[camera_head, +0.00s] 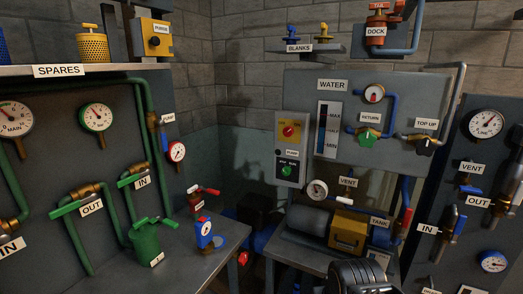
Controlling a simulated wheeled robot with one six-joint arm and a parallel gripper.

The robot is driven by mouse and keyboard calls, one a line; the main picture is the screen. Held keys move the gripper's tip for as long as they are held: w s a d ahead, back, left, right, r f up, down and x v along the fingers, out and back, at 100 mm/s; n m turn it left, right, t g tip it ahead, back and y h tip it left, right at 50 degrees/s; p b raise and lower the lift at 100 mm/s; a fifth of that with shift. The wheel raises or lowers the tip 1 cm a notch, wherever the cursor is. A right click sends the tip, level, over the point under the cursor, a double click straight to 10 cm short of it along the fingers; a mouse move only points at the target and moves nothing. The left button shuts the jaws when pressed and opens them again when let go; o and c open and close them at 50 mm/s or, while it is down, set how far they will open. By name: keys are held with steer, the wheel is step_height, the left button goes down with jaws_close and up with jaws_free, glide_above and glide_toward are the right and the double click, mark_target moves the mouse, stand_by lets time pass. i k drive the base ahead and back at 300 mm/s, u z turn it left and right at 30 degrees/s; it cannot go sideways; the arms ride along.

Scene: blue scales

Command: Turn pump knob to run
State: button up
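The pump control box (290,150) is fixed on the back wall panel, left of the water gauge. My gripper's fingers are not in view. A dark ribbed part at the bottom edge, right of centre, may be part of my arm; it is well below and right of the knob.
A grey tank (309,220) and a yellow box (348,230) stand on a low bench below the panel. A left bench (185,265) holds a green canister and a blue gauge. A dark panel with gauges (487,124) stands at right. The space before the knob looks clear.

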mark_target(286, 171)
steer(key=k, duration=0.4)
steer(key=z, duration=0.5)
steer(key=i, duration=0.8)
steer(key=u, duration=0.55)
steer(key=i, duration=0.6)
steer(key=u, duration=0.5)
